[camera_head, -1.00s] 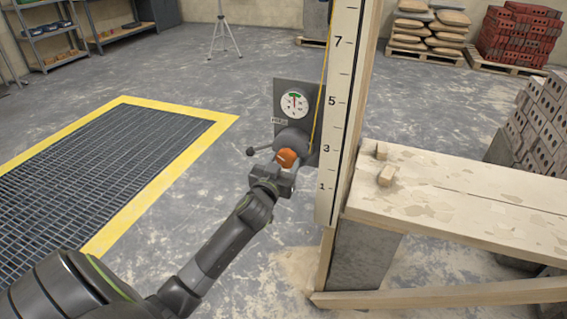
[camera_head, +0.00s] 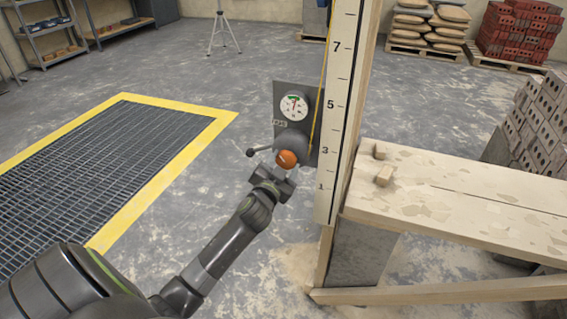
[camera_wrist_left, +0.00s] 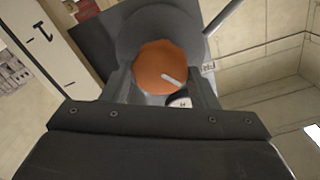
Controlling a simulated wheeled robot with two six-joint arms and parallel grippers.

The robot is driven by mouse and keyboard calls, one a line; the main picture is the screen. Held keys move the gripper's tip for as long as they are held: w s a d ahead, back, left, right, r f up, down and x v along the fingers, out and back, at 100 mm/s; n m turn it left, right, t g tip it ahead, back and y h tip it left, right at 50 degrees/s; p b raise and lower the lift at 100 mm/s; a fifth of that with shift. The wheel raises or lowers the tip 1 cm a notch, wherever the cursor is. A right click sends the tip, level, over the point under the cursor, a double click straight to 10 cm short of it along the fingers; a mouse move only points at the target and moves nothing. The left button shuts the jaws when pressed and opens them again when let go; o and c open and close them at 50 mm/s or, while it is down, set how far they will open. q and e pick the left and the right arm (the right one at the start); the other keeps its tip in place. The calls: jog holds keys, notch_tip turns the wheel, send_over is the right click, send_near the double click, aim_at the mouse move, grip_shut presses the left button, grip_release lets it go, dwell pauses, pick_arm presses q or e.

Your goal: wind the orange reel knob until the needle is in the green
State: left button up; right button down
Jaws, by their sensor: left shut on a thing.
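The orange reel knob (camera_head: 287,159) sits on the front of a grey reel on a dark plate (camera_head: 283,95) fixed beside the numbered post. My left gripper (camera_head: 276,180) is shut on the knob. In the left wrist view the knob (camera_wrist_left: 160,68) lies between the gripper's fingers (camera_wrist_left: 162,90), and a pale mark on its face slants down to the right. The round white gauge (camera_head: 294,107) is above the reel. It has a green band at the top and a red needle that looks close to upright; its exact reading is too small to tell. My right gripper is not in view.
A lever with a dark ball end (camera_head: 250,153) sticks out left of the reel. The tall numbered post (camera_head: 338,110) and a yellow line stand close on the right. A plank bench (camera_head: 450,200) with small wood blocks is further right. Open floor lies left, around a yellow-edged grate (camera_head: 170,150).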

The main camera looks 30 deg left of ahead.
pick_arm(q)
jog(key=o, duration=1)
jog(key=shift+s, duration=0.1)
jog(key=v, duration=1.7)
jog(key=shift+s+d, duration=0.1)
